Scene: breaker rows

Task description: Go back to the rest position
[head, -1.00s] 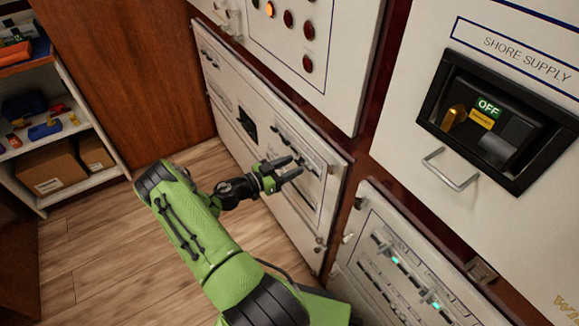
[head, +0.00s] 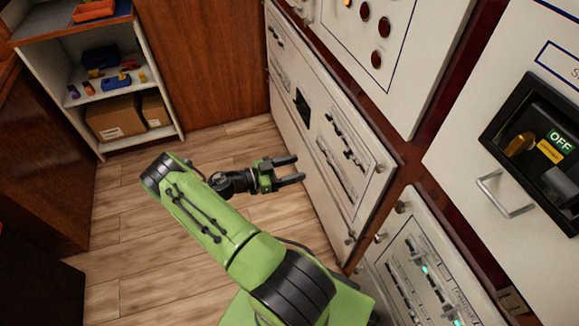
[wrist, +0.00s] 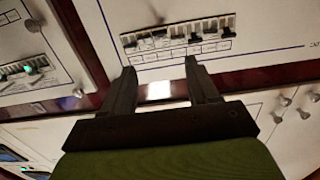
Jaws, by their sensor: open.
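My gripper (head: 296,171) is open and empty. In the head view it is held out at the end of my green arm, in front of the white breaker panel (head: 318,178) and apart from it. The wrist view shows both dark fingers of my gripper (wrist: 160,75) spread apart with nothing between them. Beyond the fingertips there is a row of breaker switches (wrist: 178,36) on a white panel.
A panel marked OFF with a black recessed switch housing (head: 545,150) and a metal handle (head: 504,195) is at the right. A lower panel with green lights (head: 425,270) is below. A shelf with boxes (head: 118,117) stands at the back left. The wooden floor (head: 130,240) is clear.

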